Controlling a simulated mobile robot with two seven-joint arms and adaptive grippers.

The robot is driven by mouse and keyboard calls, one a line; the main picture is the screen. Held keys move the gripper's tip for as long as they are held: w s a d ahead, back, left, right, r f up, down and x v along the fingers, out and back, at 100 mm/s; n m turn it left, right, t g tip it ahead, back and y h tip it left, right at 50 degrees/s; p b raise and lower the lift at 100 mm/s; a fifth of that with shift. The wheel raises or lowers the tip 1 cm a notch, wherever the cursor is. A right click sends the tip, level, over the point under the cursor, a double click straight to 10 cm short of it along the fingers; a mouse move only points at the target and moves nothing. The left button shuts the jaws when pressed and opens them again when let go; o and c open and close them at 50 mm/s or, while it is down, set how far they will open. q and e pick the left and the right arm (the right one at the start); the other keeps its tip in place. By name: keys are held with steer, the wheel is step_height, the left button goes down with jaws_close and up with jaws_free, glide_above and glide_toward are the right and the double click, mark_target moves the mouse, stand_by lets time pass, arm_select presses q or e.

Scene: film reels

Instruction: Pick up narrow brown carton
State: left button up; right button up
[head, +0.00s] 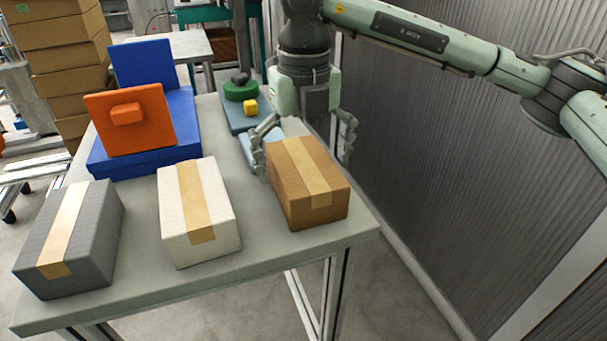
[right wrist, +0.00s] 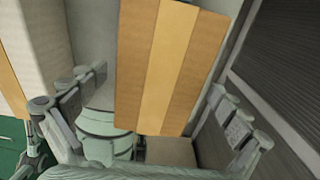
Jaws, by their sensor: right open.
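The narrow brown carton (head: 333,203) has a tan tape strip and stands at the right front of the table. My right gripper (head: 303,143) is open at the carton's far end, with one finger to each side of it. In the right wrist view, the carton (right wrist: 203,70) lies between the spread fingers of the right gripper (right wrist: 158,108), with a gap showing at the left finger. Whether the right finger touches the carton is unclear. My left gripper is not in view.
A white carton (head: 212,220) and a grey carton (head: 85,240) stand left of the brown one on the grey table (head: 265,257). Behind them are a blue block (head: 185,115) and an orange panel (head: 155,130). A green disc (head: 240,91) lies behind. A ribbed wall (head: 440,140) is at right.

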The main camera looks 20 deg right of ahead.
step_height(320, 180, down, 2)
steer(key=shift+f, duration=0.1)
steer(key=c, duration=1.4)
steer(key=shift+c, duration=0.7)
steer(key=shift+w+r, duration=0.1)
steer(key=shift+r, duration=0.1)
